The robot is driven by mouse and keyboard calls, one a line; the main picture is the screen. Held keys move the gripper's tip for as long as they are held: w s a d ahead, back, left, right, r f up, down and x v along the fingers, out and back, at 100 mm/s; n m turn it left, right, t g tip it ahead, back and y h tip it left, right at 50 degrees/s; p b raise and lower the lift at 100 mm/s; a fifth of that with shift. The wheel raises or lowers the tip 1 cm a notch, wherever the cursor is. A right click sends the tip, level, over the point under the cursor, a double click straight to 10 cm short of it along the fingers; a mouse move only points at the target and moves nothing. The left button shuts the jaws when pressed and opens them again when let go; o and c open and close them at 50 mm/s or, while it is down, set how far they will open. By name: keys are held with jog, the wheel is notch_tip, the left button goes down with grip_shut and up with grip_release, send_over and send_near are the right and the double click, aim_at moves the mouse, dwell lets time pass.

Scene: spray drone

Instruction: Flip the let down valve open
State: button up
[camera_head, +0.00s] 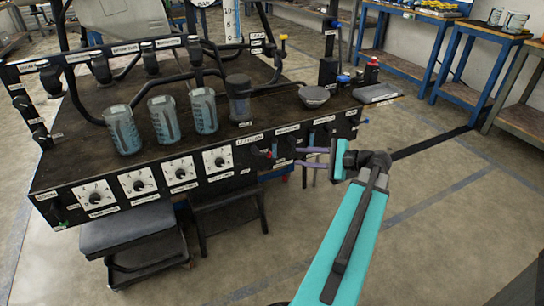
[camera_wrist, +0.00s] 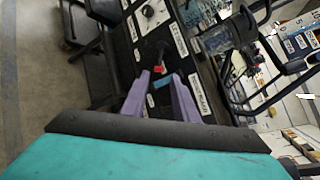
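The black front panel (camera_head: 225,165) of the bench carries several small valves under white labels. The red tip (camera_wrist: 160,69) lies just beyond the gap, and a blue piece (camera_wrist: 163,82) shows between the fingers. Contact is unclear.
Several white-faced dials (camera_head: 180,172) line the panel's left part. Jugs (camera_head: 164,119), a dark cylinder (camera_head: 238,97) and a grey bowl (camera_head: 314,96) stand on the bench top. A step stool (camera_head: 130,230) is below. The floor at right is open.

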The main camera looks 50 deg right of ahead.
aim_at(265, 154)
dwell(0.3)
jog(key=b+x, duration=0.4)
jog(key=x, duration=1)
jog(key=shift+a, duration=0.1)
